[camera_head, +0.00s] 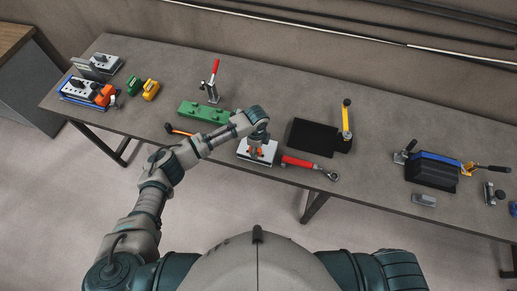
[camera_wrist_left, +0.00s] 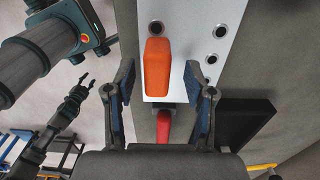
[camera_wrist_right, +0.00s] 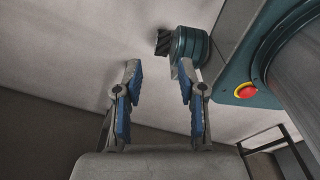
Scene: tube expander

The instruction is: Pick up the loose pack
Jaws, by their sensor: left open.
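An orange block (camera_wrist_left: 157,72), possibly the loose pack, sits on a white plate with round holes (camera_wrist_left: 215,28) in the left wrist view. In the head view the white plate (camera_head: 243,151) lies near the table's front edge, with the orange mostly hidden under my left gripper (camera_head: 257,146). My left gripper (camera_wrist_left: 158,82) is open, pointing down over the plate. Its fingers stand on either side of the orange block's line, apart from it as far as I can tell. My right gripper (camera_wrist_right: 158,72) is open and empty, away from the table and outside the head view.
A red-handled tool (camera_head: 300,162) lies just right of the plate. A black tray (camera_head: 310,137) and a green block (camera_head: 203,112) are close by. Green (camera_head: 134,84) and yellow (camera_head: 151,89) blocks stand left. A blue-black box (camera_head: 432,172) stands right.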

